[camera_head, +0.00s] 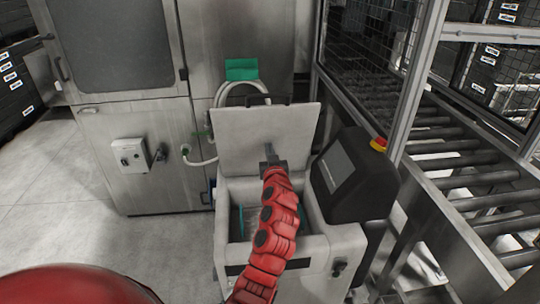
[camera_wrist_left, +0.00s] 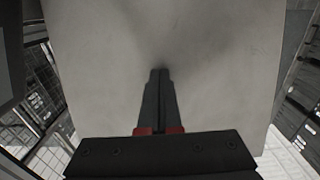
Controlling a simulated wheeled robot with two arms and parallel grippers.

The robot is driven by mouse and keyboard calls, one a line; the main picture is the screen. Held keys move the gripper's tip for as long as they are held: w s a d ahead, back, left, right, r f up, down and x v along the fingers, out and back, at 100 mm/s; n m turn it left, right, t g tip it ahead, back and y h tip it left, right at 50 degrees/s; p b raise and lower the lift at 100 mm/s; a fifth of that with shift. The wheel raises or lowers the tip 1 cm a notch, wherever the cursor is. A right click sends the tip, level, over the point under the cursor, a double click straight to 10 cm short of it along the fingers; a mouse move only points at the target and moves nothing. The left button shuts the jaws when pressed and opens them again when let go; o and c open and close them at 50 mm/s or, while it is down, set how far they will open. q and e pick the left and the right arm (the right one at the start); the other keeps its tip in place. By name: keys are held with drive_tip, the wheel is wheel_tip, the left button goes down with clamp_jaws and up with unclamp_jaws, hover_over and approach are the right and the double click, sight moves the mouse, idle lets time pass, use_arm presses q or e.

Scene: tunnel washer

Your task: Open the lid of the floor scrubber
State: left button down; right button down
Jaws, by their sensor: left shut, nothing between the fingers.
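The floor scrubber (camera_head: 330,248) is a pale grey machine with a dark screen console (camera_head: 352,175) on its right. Its lid (camera_head: 242,133) stands raised, roughly upright, at the back of the opening, with a dark handle (camera_head: 262,99) along its top edge. The tank below is open, and a teal part shows inside. My left gripper (camera_head: 270,150) is shut and empty in front of the lid's inner face. In the left wrist view the shut fingers (camera_wrist_left: 158,75) point at the lid (camera_wrist_left: 210,60), at or very near its surface; I cannot tell whether they touch. My right gripper is not in view.
A steel washer cabinet (camera_head: 155,110) with a control box (camera_head: 130,155) and a pale hose (camera_head: 222,95) stands behind and left. A mesh guard (camera_head: 365,55) and roller conveyor (camera_head: 465,160) are on the right. The floor (camera_head: 60,200) at left is clear.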

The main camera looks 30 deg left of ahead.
use_arm(q)
drive_tip(key=shift+b+x, duration=1.1)
drive_tip(key=shift+x, duration=1.05)
drive_tip(key=b+v, duration=0.4)
drive_tip(key=v, duration=0.8)
drive_tip(key=shift+r, duration=0.45)
drive_tip(key=shift+s+d, duration=0.1)
